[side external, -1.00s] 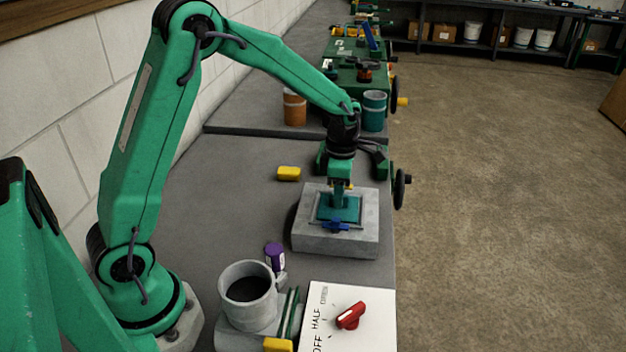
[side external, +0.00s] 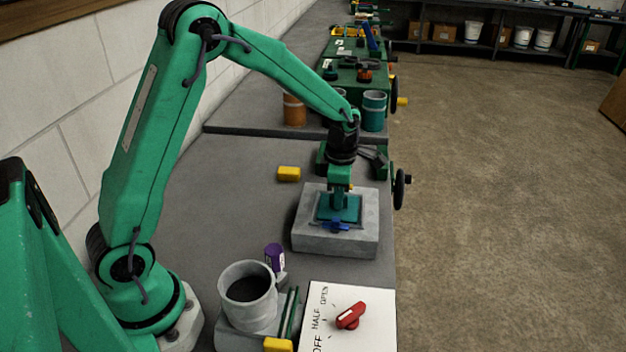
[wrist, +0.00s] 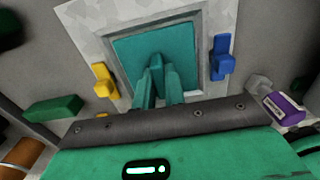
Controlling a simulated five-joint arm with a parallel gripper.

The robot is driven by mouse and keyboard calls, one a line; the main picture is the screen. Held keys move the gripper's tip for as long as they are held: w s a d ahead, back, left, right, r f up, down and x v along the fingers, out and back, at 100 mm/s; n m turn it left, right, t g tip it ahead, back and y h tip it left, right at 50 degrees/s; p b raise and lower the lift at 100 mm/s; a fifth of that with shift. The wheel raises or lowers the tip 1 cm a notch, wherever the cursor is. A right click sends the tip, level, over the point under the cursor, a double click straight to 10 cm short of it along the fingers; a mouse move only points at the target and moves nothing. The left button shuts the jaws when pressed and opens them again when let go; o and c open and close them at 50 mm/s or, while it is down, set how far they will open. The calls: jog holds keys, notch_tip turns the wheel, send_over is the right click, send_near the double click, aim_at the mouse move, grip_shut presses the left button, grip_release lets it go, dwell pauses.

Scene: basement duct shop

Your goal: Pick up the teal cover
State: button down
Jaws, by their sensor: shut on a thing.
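The teal cover (side external: 352,213) is a flat square plate lying in the square recess on top of a grey block (side external: 310,236). In the wrist view the teal cover (wrist: 125,52) fills most of the pale frame around it. My gripper (side external: 339,205) points down over the cover. In the wrist view my gripper (wrist: 158,72) is shut at the cover's middle, on its raised part, which the fingers mostly hide. The cover looks level, and I see no clear gap under it.
A blue latch (wrist: 221,57) and a yellow latch (wrist: 104,80) flank the recess. The bench left of the block is clear.

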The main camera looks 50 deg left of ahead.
jog(key=shift+r, duration=0.2)
jog(key=shift+r, duration=0.6)
jog(key=r, duration=0.1)
jog(key=d+r, duration=0.1)
jog(key=r, duration=0.1)
jog(key=shift+s+r, duration=0.1)
jog(key=shift+s, duration=0.1)
jog(key=s+d+r, duration=0.5)
jog(key=d+r, duration=0.1)
jog(key=d, duration=0.3)
jog(key=shift+s, duration=0.15)
jog(key=shift+d+r, duration=0.1)
